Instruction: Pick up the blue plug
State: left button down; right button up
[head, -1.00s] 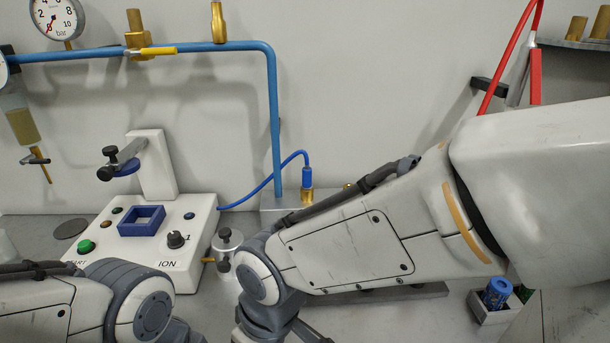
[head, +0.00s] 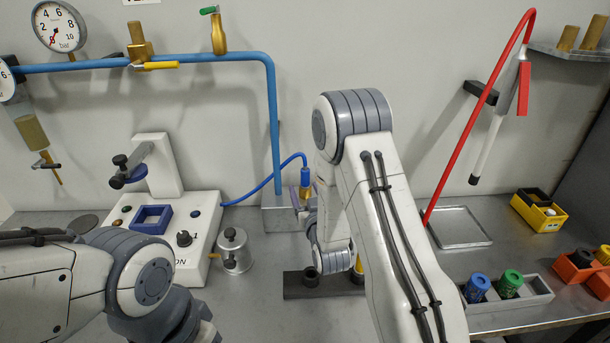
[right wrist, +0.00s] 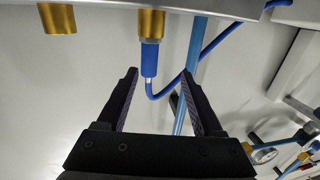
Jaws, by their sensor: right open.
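The blue plug (head: 306,176) sits upright in a brass fitting on a grey metal block against the back wall, with a blue cable running left to the white machine. In the right wrist view the plug (right wrist: 150,60) hangs from the brass fitting (right wrist: 151,24), as that view is upside down. My right gripper (right wrist: 158,72) is open and empty. Its fingertips are spread either side of the plug's cable end in that picture; I cannot tell the depth gap. In the head view the right gripper is mostly hidden behind my right arm. My left gripper is out of view.
A second brass fitting (right wrist: 57,18) is beside the plug's one. The blue pipe (head: 273,130) rises close by. The white machine (head: 190,245) and a small metal pot (head: 234,250) stand left. A grey tray (head: 460,226) and bottle holder (head: 525,298) are right.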

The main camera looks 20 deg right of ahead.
aim_at(304, 177)
jog(key=shift+w+d+r, duration=0.1)
jog(key=shift+d+r, duration=0.05)
jog(key=shift+d, duration=0.25)
jog(key=w, duration=0.1)
jog(key=w+p, duration=0.1)
jog(key=w, duration=0.1)
jog(key=w+p, duration=0.1)
jog(key=w, duration=0.1)
jog(key=shift+d, duration=0.4)
jog(key=w+p, duration=0.1)
jog(key=w, duration=0.1)
jog(key=w+d+p, duration=0.1)
jog(key=w+p, duration=0.1)
jog(key=shift+w+d, duration=0.1)
jog(key=shift+w, duration=0.4)
grip_shut()
